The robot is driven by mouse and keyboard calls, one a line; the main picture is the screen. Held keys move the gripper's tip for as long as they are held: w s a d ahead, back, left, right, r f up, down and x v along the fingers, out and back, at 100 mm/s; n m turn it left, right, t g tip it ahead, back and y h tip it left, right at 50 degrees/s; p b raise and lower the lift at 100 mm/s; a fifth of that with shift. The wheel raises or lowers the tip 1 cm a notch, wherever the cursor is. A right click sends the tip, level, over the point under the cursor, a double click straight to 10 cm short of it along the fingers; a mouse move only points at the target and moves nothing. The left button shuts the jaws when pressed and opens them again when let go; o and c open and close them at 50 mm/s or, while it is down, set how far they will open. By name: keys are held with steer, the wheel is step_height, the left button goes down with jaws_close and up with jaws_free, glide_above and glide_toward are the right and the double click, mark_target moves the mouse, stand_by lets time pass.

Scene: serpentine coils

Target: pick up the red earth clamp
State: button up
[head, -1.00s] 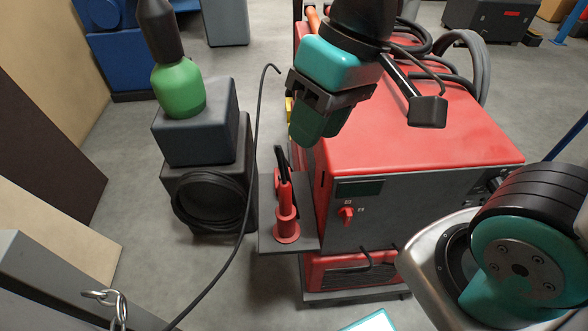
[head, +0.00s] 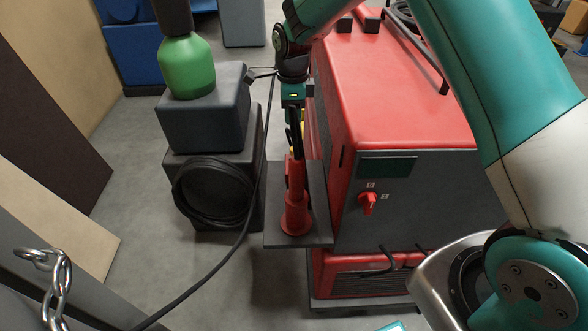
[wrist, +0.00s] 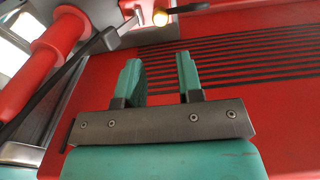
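A red upright piece with a round flanged base (head: 295,215) stands on a small grey side shelf (head: 320,205) beside the red machine. A smaller red part with dark, thin pieces rising above it adjoins its top; I cannot tell which part is the earth clamp. In the wrist view a red flanged cylinder (wrist: 60,32) shows at the upper left, beside a dark bar. My gripper (head: 294,112) is above and behind the red piece in the head view. In the wrist view my gripper (wrist: 160,68) is open and empty, its teal fingers apart in front of a slotted red panel (wrist: 240,55).
The red machine (head: 400,95) stands close on the right. A green-topped cylinder (head: 186,68) stands on dark boxes with a coiled cable (head: 212,195) at left. A black cable (head: 235,245) runs across the floor near the shelf.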

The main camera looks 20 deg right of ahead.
mark_target(294, 148)
step_height(294, 148, down, 13)
steer(key=shift+d+r, duration=0.15)
jaws_close()
